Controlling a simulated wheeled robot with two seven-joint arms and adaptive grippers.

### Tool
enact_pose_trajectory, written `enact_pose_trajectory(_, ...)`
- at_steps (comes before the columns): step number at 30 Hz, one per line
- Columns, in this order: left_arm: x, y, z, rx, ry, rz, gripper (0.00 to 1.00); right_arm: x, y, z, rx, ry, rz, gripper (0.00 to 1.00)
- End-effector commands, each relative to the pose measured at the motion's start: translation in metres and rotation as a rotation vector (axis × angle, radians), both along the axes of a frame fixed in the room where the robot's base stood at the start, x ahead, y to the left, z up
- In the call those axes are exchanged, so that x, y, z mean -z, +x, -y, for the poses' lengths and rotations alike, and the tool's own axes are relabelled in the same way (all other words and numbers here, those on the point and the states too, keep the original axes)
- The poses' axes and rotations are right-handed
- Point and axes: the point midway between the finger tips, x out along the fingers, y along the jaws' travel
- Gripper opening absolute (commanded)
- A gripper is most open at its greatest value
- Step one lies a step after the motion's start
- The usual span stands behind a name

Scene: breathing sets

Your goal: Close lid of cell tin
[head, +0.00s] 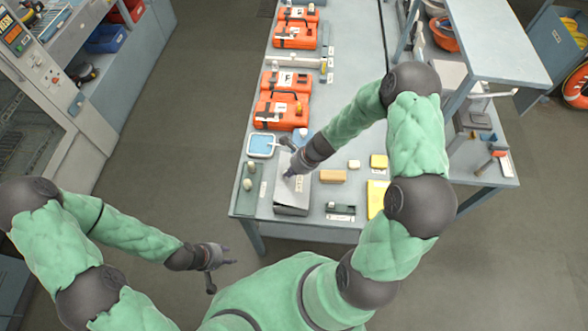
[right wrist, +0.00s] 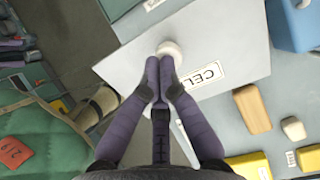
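The cell tin (head: 292,210) is a grey box near the front left of the table. Its flat grey lid (right wrist: 120,70) has a white label reading "CEL", partly hidden, and a small whitish knob (right wrist: 171,47). The lid lies over the tin's top; whether it is fully down I cannot tell. My right gripper (head: 291,174) is over the lid. In the right wrist view, its two fingertips (right wrist: 160,62) are together right at the knob, with no clear grip around it. My left gripper (head: 226,262) is open and empty, off the table's front left.
A blue-topped tray (head: 262,144) and orange cases (head: 281,110) are behind. A tan block (head: 332,176) and yellow blocks (head: 378,161) lie to the right. A raised shelf (head: 490,40) stands at the back right.

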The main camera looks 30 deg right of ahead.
Motion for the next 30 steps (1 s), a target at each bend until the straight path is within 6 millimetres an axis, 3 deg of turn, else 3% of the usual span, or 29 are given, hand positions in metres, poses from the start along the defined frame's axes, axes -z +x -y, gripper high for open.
enact_pose_trajectory(15,0.018,0.0,0.0,0.0,0.0,0.0,0.4,0.032,0.015,-0.024,-0.001,0.001,0.001,0.0)
enact_pose_trajectory(30,0.024,0.0,0.0,0.0,0.0,0.0,0.4,0.04,0.017,-0.029,-0.001,0.002,-0.001,0.0)
